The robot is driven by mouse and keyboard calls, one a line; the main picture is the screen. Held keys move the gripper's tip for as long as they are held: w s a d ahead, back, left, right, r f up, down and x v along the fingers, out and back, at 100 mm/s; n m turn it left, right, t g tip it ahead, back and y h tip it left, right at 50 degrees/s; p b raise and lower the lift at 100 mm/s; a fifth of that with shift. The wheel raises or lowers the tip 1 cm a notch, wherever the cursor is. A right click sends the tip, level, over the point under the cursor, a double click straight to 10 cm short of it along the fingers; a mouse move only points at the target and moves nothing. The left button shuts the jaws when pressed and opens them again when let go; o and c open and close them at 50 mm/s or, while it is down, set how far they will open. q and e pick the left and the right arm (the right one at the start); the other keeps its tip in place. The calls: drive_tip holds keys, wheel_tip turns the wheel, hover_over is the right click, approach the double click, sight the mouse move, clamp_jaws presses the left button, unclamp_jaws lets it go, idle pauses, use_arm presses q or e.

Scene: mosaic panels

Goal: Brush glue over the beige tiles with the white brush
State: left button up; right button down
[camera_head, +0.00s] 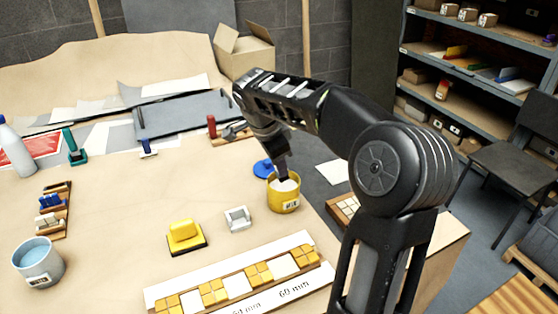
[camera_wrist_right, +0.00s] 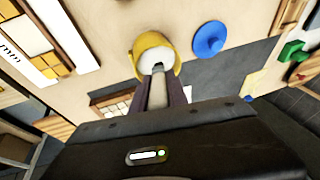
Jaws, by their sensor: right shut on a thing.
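My right gripper (camera_head: 284,178) is right above a yellow pot (camera_head: 284,203) of white glue (camera_wrist_right: 150,62). In the wrist view its fingers (camera_wrist_right: 160,92) are shut on the pale handle of the white brush (camera_wrist_right: 157,88), whose lower end reaches into the pot's mouth. The bristles are hidden. A mosaic panel (camera_head: 236,284) with orange-yellow and pale square tiles lies at the front of the table. Beige tiles (camera_head: 347,207) sit in a wooden tray at the table's right edge, partly hidden by my arm. My left gripper is out of view.
A blue lid (camera_head: 264,168) lies behind the pot. A white block (camera_head: 237,218) and a yellow-handled tool (camera_head: 184,236) stand left of it. A light-blue bucket (camera_head: 38,262) and a wooden rack (camera_head: 53,211) are at left. The table between them is clear.

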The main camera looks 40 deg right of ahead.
drive_tip(key=shift+f, duration=0.7)
drive_tip(key=shift+s+f+b, duration=0.1)
drive_tip(key=shift+f+b, duration=0.55)
drive_tip(key=shift+b, duration=0.4)
idle(2.1)
drive_tip(key=shift+r+p, duration=2.25)
drive_tip(key=shift+r, duration=1.4)
